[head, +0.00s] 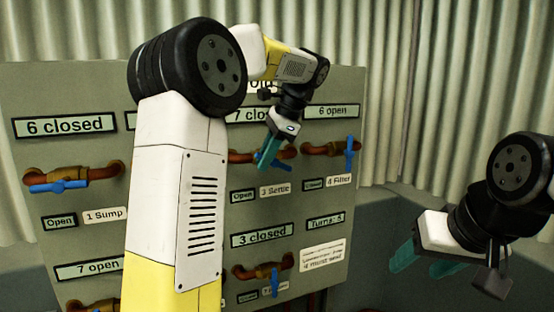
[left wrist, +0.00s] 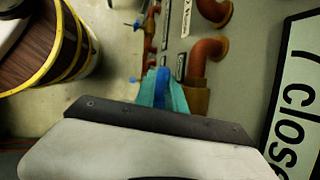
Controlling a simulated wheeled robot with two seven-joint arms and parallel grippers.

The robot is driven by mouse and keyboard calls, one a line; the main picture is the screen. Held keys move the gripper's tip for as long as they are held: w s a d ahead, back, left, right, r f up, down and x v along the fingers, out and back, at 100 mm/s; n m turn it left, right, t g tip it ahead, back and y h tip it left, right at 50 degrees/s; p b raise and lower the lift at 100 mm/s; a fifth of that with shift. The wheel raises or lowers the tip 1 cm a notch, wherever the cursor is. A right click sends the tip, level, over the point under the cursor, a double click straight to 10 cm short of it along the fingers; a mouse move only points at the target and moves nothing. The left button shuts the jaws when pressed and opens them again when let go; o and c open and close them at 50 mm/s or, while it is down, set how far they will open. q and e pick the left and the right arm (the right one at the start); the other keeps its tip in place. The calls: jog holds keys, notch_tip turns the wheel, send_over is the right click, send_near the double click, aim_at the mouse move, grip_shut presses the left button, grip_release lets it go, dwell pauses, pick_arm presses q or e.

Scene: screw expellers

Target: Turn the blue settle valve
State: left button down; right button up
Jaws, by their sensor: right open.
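The settle valve (head: 286,153) is on the upper row of the grey panel, an orange-brown pipe with a brass body, above the "3 Settle" label (head: 274,189). Its sign is partly hidden by my arm and reads "7 clo…". My left gripper (head: 265,158) is at this valve, its teal fingers over the handle's place. In the left wrist view the fingers (left wrist: 163,92) are close together beside the brass body (left wrist: 196,98), with a bluer patch between them. I cannot tell whether they grip the handle. My right gripper (head: 422,262) is open and empty, right of the panel.
The filter valve (head: 335,149) with a hanging blue handle is close on the right. The sump valve (head: 72,180) is at left, and another valve (head: 265,272) is below. My left arm covers the panel's middle. A yellow-banded barrel (left wrist: 50,45) shows in the left wrist view.

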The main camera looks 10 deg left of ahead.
pick_arm(q)
jog(key=shift+a+h, duration=0.1)
jog(key=shift+h, duration=0.2)
jog(key=shift+s+a+f+t+h, duration=0.1)
jog(key=shift+f+t+h, duration=0.1)
jog(key=shift+t+h, duration=0.5)
jog(key=shift+f+n+t+h, duration=0.2)
jog(key=shift+t+h, duration=0.2)
jog(key=shift+h, duration=0.25)
jog(key=shift+f+n+t+h, duration=0.2)
jog(key=shift+t+h, duration=0.2)
jog(key=shift+h, duration=0.25)
jog(key=c, duration=1.7)
grip_release()
jog(key=v, duration=0.7)
jog(key=shift+s+r, duration=0.15)
jog(key=shift+r, duration=0.2)
